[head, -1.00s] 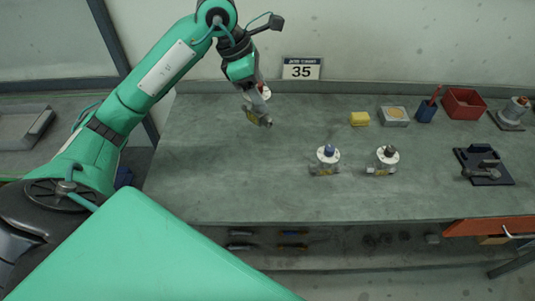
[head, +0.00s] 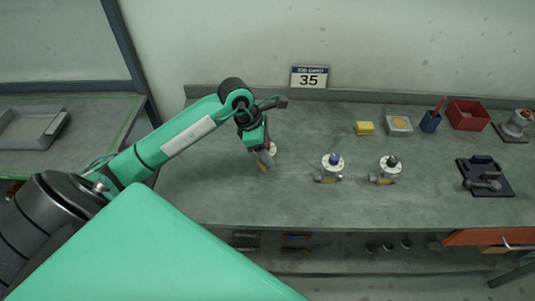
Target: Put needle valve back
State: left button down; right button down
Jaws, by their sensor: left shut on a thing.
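My left gripper (head: 264,155) is shut on a small valve (head: 272,149) with a white round plate and a grey and yellow body, over the left part of the bench. The fingers hide much of this valve, and I cannot tell whether it touches the bench. Two similar valves stand upright to its right: one with a blue knob (head: 332,167) and one with a dark knob (head: 387,170). I cannot tell from their looks which is the needle valve. My right gripper is out of view.
The grey-green bench (head: 220,200) is clear at left and front. Along its back stand a yellow block (head: 364,128), a square tray (head: 399,125), a blue cup (head: 430,122) and a red bin (head: 468,115). A dark fixture (head: 485,177) lies at right.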

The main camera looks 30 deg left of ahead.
pick_arm(q)
jog(key=shift+f, duration=0.2)
notch_tip(320, 180, down, 3)
jog(key=shift+f+p, duration=0.1)
jog(key=shift+p, duration=0.35)
jog(key=shift+f, duration=0.25)
jog(key=shift+c, duration=2.3)
grip_release()
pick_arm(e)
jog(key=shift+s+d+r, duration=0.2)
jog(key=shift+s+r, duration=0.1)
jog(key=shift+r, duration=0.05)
pick_arm(q)
jog(key=shift+r, duration=0.15)
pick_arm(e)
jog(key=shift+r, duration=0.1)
pick_arm(q)
jog(key=b+v, duration=0.3)
jog(key=v, duration=0.9)
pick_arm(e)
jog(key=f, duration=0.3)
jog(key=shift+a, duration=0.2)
pick_arm(q)
jog(key=shift+s, duration=0.15)
